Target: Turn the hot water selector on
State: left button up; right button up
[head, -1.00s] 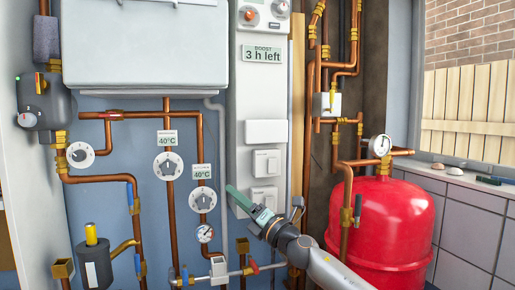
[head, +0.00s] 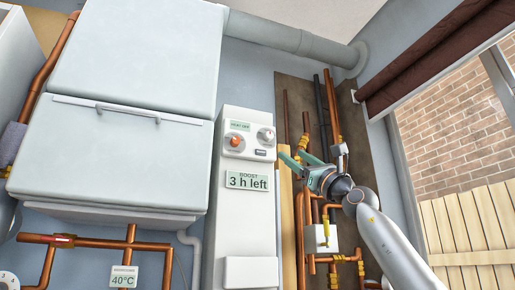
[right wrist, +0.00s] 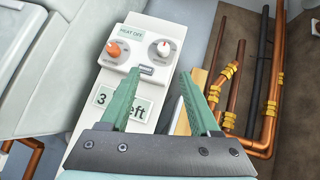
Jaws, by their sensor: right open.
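The white control unit (head: 240,205) stands on the wall right of the boiler. Its panel has an orange-red knob (head: 234,140) on the left and a white knob (head: 266,135) on the right. Both also show in the right wrist view, the orange one (right wrist: 115,49) and the white one with a red mark (right wrist: 163,48). My right gripper (head: 293,157) is open and empty, right of and below the knobs, with green fingers. In its wrist view the fingertips (right wrist: 158,72) point towards the panel, apart from both knobs.
Copper pipes (head: 310,235) with yellow fittings run right of the unit, behind my right arm. The boiler (head: 115,150) fills the left.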

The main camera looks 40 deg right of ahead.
jog(key=p, duration=0.8)
send_near(270, 135)
jog(key=x, duration=0.3)
jog(key=p+x, duration=0.3)
jog(key=p, duration=0.1)
jog(key=shift+r+p, duration=0.25)
jog(key=shift+p, duration=0.05)
jog(key=shift+w+r+p, duration=0.2)
jog(key=shift+p, duration=0.2)
jog(key=shift+w+r+p, duration=0.15)
jog(key=shift+w+p, duration=0.1)
jog(key=shift+p, duration=0.1)
jog(key=shift+w+r+p, duration=0.1)
jog(key=shift+w+p, duration=0.2)
jog(key=shift+p, duration=0.1)
pick_arm(q)
notch_tip(270, 135, up, 10)
jog(key=s+a, duration=0.1)
jog(key=a, duration=0.2)
jog(key=shift+s+n+y, duration=0.2)
jog(key=shift+n+y, duration=0.2)
jog(key=shift+d, duration=0.1)
pick_arm(e)
grip_shut()
